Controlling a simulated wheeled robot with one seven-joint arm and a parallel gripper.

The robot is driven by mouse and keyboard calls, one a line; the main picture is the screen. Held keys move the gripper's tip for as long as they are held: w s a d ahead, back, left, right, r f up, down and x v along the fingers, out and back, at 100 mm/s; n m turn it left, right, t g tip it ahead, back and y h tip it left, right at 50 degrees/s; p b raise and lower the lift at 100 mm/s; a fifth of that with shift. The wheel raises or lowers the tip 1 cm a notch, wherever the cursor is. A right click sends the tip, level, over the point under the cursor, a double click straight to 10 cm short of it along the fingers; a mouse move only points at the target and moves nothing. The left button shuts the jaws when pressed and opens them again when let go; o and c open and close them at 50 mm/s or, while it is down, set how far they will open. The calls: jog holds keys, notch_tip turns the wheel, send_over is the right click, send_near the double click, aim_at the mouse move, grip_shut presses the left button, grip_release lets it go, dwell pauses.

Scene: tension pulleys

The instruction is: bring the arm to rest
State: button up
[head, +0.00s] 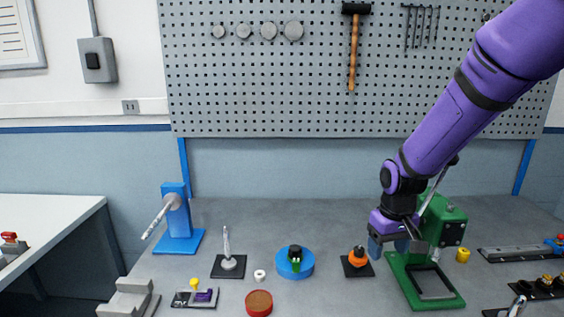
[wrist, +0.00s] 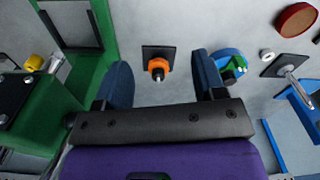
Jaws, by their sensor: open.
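My purple arm reaches in from the upper right in the head view. My gripper (head: 392,247) hangs above the workbench, just left of the green press-like stand. In the wrist view my gripper (wrist: 165,80) shows two dark blue fingers spread wide with nothing held between them. Beyond the fingers, an orange pulley (wrist: 158,67) sits on a black square plate; it also shows in the head view (head: 358,257), left of my gripper. The fingers appear apart from it.
The green stand (head: 444,291) is close to my gripper's right. A blue round base (head: 308,265), a red disc (head: 259,303), a white ring (head: 260,275), a rod on a black plate (head: 227,266) and a blue stand (head: 179,218) are leftward. The bench's back middle is clear.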

jog(key=s+d+r+m+t, duration=0.1)
jog(key=s+d+r, duration=0.1)
jog(key=s+r, duration=0.4)
jog(key=s+d+r+t, duration=0.1)
jog(key=s+d+r, duration=0.15)
jog(key=r, duration=0.55)
jog(key=s+d+r+m+t, duration=0.1)
jog(key=s+r, duration=0.2)
jog(key=s, duration=0.4)
jog(key=s+r+t, duration=0.1)
jog(key=s+r, duration=0.2)
jog(key=s, duration=0.4)
jog(key=shift+s+d+r+m+t, duration=0.2)
jog(key=shift+d+r+m+t, duration=0.15)
jog(key=shift+d+m+t, duration=0.05)
